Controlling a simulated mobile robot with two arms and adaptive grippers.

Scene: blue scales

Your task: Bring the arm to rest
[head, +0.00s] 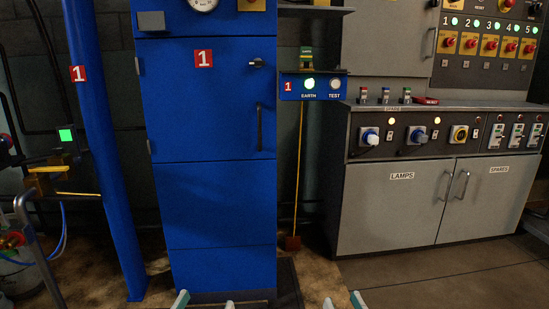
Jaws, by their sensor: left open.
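My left gripper (205,302) shows only as fingertips at the bottom edge, in front of the foot of the blue cabinet. Its tips are apart with nothing seen between them. My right gripper (343,301) also shows only as fingertips at the bottom edge, further right over the floor. Its tips are apart, closer together than the left ones, with nothing seen between them. The rest of both grippers and the arms are out of frame.
A tall blue cabinet (212,205) marked 1 stands ahead, its door closed. A blue pipe (100,150) stands left of it. A small EARTH/TEST panel (311,88) has a lit green lamp. A grey bench (395,212) with switches is at right. The right foreground floor is clear.

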